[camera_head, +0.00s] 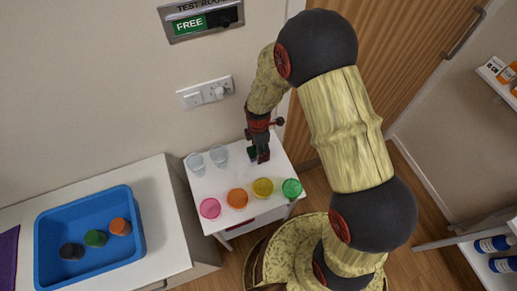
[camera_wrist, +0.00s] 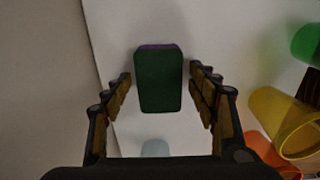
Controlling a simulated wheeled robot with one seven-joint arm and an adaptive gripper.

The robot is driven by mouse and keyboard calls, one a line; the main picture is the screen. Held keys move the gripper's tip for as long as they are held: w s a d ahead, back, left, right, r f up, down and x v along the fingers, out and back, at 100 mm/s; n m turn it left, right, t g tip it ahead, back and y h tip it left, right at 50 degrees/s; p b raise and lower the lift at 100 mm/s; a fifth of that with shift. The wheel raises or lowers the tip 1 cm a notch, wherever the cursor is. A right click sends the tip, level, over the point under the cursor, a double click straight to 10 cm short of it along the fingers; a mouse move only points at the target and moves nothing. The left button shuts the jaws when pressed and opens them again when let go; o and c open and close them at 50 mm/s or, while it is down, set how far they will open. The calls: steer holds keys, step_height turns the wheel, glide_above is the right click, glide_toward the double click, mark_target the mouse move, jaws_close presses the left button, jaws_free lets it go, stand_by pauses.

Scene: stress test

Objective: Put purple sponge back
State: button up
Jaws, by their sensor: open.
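The purple sponge (camera_wrist: 159,47) shows in the wrist view as a block with a dark green top face and a thin purple edge at its far side. It sits on the white table, ahead of and between the two fingers of my gripper (camera_wrist: 160,78), with a gap on each side. My gripper is open and empty. In the head view my gripper (camera_head: 262,155) points down over the back of the small white table, and only a small dark green and purple part of the sponge (camera_head: 252,152) shows beside it.
The white table (camera_head: 222,179) also holds two clear cups (camera_head: 196,164) and pink, orange, yellow and green cups (camera_head: 238,199) along its front. Left, a blue tray (camera_head: 90,263) on a counter holds black, green and orange sponges (camera_head: 96,238). A wall stands close behind the table.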

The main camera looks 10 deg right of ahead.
step_height(320, 180, up, 22)
steer(key=d+m+t+p, duration=0.1)
steer(key=d+m+p, duration=0.1)
steer(key=m+p, duration=0.15)
steer(key=s+d+r+m+t, duration=0.2)
steer(key=s+d+r+m, duration=0.2)
steer(key=s+r+m, duration=0.4)
steer(key=s+d+r+m+t+b, duration=0.1)
steer(key=s+d+r+m+t, duration=0.1)
steer(key=s+r+m, duration=0.6)
step_height(320, 180, up, 4)
steer(key=shift+s+d+r+m+t, duration=0.1)
steer(key=shift+s+d+m+t, duration=0.25)
steer(key=shift+s+d, duration=0.7)
steer(key=shift+s+a, duration=0.2)
